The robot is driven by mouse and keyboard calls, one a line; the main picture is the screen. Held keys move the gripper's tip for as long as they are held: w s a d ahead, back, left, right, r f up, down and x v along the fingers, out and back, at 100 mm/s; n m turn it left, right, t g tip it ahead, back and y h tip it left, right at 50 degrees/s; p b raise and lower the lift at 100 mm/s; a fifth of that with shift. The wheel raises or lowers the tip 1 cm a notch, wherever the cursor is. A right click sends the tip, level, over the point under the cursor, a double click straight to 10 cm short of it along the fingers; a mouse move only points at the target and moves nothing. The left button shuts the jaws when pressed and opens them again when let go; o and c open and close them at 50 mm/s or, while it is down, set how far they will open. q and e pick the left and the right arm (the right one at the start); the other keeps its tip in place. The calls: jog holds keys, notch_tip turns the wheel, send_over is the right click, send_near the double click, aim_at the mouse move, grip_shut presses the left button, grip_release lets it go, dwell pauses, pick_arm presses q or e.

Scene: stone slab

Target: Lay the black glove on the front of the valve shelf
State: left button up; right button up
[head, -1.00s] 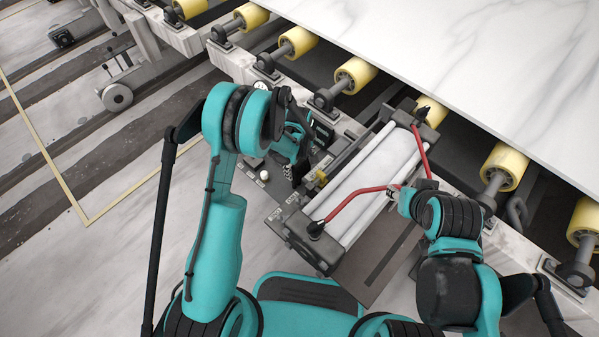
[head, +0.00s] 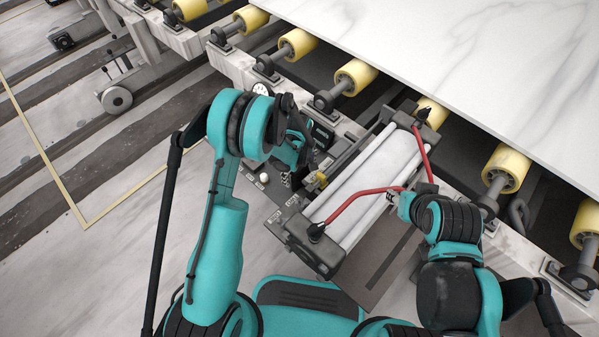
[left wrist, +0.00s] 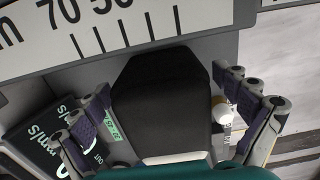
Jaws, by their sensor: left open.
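I cannot make out the black glove for certain in either view. The dark shelf (head: 250,192) beside the roller machine carries a white ball knob and small fittings; my left arm partly covers it. My left gripper (head: 291,158) is over this shelf, its fingers partly hidden by its wrist. In the left wrist view my left gripper (left wrist: 165,125) has its fingers spread wide, with a plain black shape between them that I cannot identify surely. My right gripper (head: 393,197) is beside a red hose (head: 360,203); I cannot tell whether it grips it.
In the left wrist view a white scale plate (left wrist: 130,35) lies beyond the fingers, and a black lettered item (left wrist: 38,135) at left. White rollers (head: 365,180) stand right of the shelf. Yellow conveyor rollers (head: 357,76) and a marble slab (head: 480,60) lie beyond.

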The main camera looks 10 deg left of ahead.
pick_arm(q)
notch_tip(320, 180, up, 11)
jog(key=p, duration=0.4)
jog(key=shift+a+f, duration=0.1)
jog(key=shift+r+p, duration=0.3)
jog(key=shift+r, duration=0.45)
jog(key=s+a+r+m+t, duration=0.2)
jog(key=s+r, duration=0.2)
jog(key=r, duration=0.4)
jog(key=s+a+r+m+t, duration=0.1)
jog(key=s+a+r+m, duration=0.15)
jog(key=r, duration=0.55)
jog(key=s+a+r+m+t, duration=0.1)
jog(key=s+r+m+t, duration=0.1)
jog(key=s, duration=0.5)
jog(key=s+a+r+m+t, duration=0.2)
jog(key=s+r+m, duration=0.1)
jog(key=s, duration=0.4)
jog(key=shift+a+r+m, duration=0.2)
jog(key=shift+r+m, duration=0.15)
jog(key=shift+m, duration=0.5)
